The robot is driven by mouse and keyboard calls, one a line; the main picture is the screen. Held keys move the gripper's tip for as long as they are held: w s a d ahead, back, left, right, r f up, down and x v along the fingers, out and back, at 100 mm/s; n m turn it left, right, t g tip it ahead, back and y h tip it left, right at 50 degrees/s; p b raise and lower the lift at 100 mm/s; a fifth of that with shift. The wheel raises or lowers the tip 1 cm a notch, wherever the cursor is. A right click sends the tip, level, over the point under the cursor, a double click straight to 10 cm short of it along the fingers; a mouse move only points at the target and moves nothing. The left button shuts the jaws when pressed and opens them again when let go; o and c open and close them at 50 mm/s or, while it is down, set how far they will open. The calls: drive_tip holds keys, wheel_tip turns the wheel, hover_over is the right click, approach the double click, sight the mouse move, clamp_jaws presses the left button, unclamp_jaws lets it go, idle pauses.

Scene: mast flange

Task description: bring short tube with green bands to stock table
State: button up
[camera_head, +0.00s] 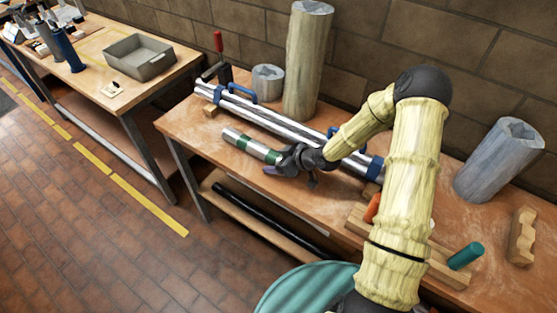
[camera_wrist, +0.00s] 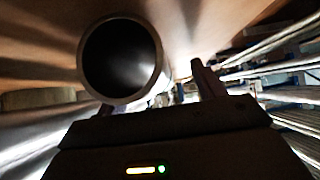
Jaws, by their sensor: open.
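A short silver tube with green bands (camera_head: 245,146) lies on the brown workbench (camera_head: 187,125), in front of a long silver tube. My gripper (camera_head: 284,160) is at the right end of the short tube. The head view does not clearly show whether they touch. In the wrist view a round open tube end (camera_wrist: 122,60) is close in front of my open gripper (camera_wrist: 160,92), toward the left finger's side; it seems to be the short tube. The right finger stands clear of it. A second table (camera_head: 95,85) stands at the left; no label shows which is the stock table.
The long tube (camera_head: 290,122) rests in blue clamps behind the short one. A wooden block with a teal-handled item (camera_head: 465,256) is at the right. A grey bin (camera_head: 140,58) sits on the left table, with bare surface beside it.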

drive_tip(key=shift+s, duration=0.1)
drive_tip(key=p+v, duration=0.2)
drive_tip(key=v, duration=1.5)
drive_tip(key=shift+d, duration=0.15)
idle(0.5)
drive_tip(key=s+r+m+g+h, duration=0.3)
drive_tip(key=s+r+m+h, duration=0.5)
drive_tip(key=s, duration=0.5)
drive_tip(key=shift+s+d+r+m+g, duration=0.35)
drive_tip(key=shift+r+m, duration=0.35)
drive_tip(key=shift+m, duration=0.5)
